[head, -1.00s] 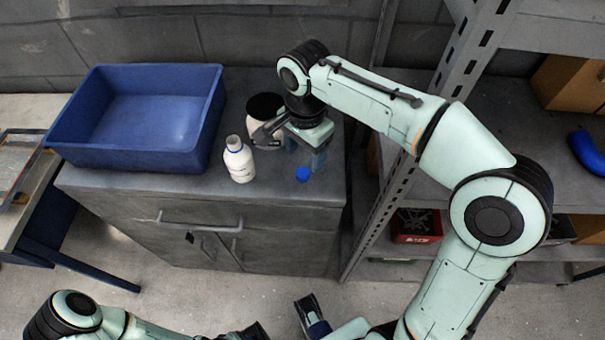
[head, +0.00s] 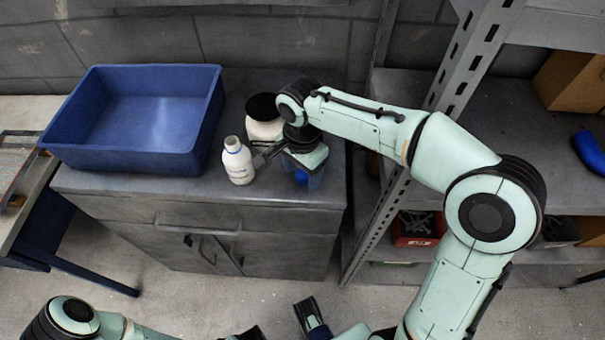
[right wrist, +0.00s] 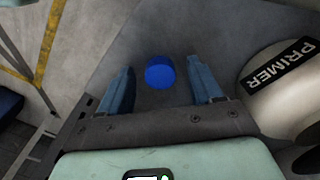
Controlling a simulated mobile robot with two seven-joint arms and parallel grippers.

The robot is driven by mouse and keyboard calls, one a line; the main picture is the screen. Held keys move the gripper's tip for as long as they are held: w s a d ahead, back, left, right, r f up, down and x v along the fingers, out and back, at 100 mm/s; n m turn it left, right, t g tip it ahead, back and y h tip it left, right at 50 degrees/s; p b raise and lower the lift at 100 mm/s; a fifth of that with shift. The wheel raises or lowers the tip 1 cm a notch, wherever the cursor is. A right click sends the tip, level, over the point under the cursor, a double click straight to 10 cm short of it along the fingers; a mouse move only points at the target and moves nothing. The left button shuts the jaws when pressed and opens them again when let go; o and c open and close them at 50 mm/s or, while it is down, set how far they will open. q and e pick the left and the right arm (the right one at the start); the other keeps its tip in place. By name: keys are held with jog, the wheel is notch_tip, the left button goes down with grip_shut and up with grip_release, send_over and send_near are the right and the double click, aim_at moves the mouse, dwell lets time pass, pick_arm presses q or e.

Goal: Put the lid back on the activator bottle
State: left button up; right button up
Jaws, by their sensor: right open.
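The activator bottle (head: 238,162) is white, upright and uncapped on the grey cabinet top, left of my right gripper. The blue lid (right wrist: 160,72) lies on the same top; in the head view it shows (head: 301,176) partly behind the fingers. My right gripper (right wrist: 161,68) points down with its fingers open, one on each side of the lid, with gaps between. It also shows in the head view (head: 305,180). My left gripper (head: 311,316) is only partly visible at the bottom edge of the head view, and its jaws are unclear.
A white jar (head: 263,122) with a black lid stands behind the bottle; its label reads PRIMER in the right wrist view (right wrist: 285,90). A blue bin (head: 130,160) fills the cabinet top's left side. A metal shelf rack (head: 400,190) stands close on the right.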

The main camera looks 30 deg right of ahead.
aim_at(302, 175)
jog(key=c, duration=1.1)
jog(key=shift+r, duration=0.1)
notch_tip(302, 175, up, 20)
jog(key=p, duration=0.5)
jog(key=shift+p, duration=0.3)
